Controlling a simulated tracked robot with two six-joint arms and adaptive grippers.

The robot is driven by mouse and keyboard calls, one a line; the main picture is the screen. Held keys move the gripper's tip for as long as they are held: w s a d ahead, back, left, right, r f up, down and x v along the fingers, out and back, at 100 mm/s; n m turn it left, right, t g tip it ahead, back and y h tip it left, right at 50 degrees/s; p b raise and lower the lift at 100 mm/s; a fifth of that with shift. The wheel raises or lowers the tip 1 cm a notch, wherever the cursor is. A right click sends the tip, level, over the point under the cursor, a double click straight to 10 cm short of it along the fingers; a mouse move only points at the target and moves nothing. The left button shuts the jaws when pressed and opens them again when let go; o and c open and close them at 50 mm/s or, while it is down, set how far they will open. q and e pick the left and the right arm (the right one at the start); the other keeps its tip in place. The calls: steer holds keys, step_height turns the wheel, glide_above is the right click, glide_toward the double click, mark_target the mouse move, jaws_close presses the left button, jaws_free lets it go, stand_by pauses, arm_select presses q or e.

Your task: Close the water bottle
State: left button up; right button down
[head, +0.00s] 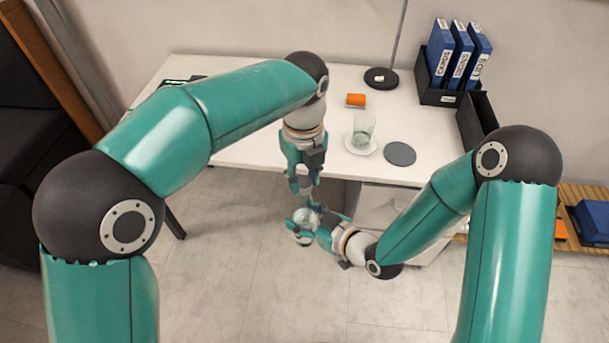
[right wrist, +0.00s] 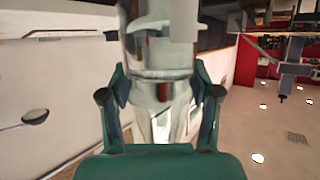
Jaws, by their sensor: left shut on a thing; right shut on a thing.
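The water bottle (head: 304,214) is pale and see-through, held in the air in front of the table. My right gripper (head: 302,226) reaches in from the right and is shut around it. In the right wrist view the bottle (right wrist: 167,124) shows pale between the two fingers. My left gripper (head: 303,188) points down just above the bottle. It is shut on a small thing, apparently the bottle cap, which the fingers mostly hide. I cannot tell whether cap and bottle touch.
The white table (head: 240,153) stands behind the grippers. On it are a glass (head: 363,127) on a white saucer (head: 358,149), a grey disc (head: 400,154), an orange cylinder (head: 356,100), a lamp base (head: 381,78) and blue binders (head: 462,55). The floor below is clear.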

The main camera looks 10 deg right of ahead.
arm_select(q)
steer(key=m, duration=0.4)
steer(key=shift+w+m, duration=0.1)
steer(key=shift+m, duration=0.3)
steer(key=m, duration=0.6)
steer(key=o, duration=0.7)
steer(key=shift+r, duration=2.25)
steer(key=shift+c, duration=0.5)
